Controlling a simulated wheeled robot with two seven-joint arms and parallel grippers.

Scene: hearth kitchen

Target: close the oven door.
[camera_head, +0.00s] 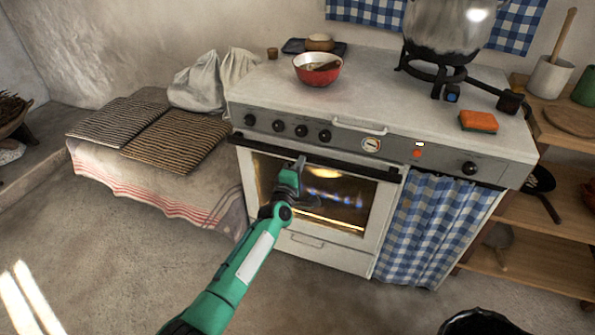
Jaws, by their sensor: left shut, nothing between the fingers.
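The oven door (376,216) is on the front of the white stove (300,90). It stands upright, or nearly so, against the oven front, with a dark handle bar (340,168) along its top. I cannot tell whether a small gap is left. Flames and a warm glow show through its glass. My left gripper (299,165) is shut and empty, in front of the left half of the door near its top. It hides part of the glass; I cannot tell whether it touches the door. My right gripper is not in view.
A blue checked curtain (425,225) hangs right of the oven door. A bench (85,160) with striped cushions stands left. On the stovetop are a red bowl (317,75), a large pot (445,25) and an orange sponge (478,121). The floor in front is mostly clear.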

